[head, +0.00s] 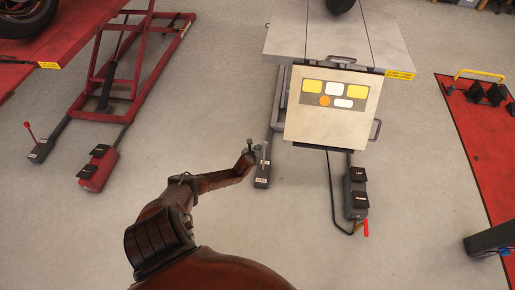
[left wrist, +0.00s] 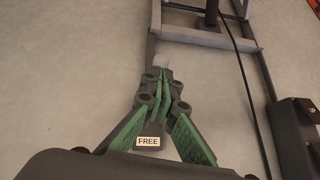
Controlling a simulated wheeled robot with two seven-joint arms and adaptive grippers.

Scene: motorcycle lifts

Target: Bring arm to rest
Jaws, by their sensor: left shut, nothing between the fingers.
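My left arm reaches in from the bottom of the head view, and its left gripper (head: 254,151) is out in front over the floor, near a small grey lever box (head: 261,182) of the middle lift. In the left wrist view the gripper (left wrist: 163,80) has green and dark fingers drawn together with nothing between them. A "FREE" label (left wrist: 148,142) shows between the finger bases, on a dark part partly hidden by the gripper. Whether the gripper touches the lever box cannot be told. My right gripper is in neither view.
The middle lift has a grey platform (head: 290,40), a tilted panel (head: 332,115) with yellow, white and orange patches, and a pedal unit (head: 355,190). A red lift (head: 125,75) with a red pedal unit (head: 98,168) stands left. A red platform (head: 480,125) lies right.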

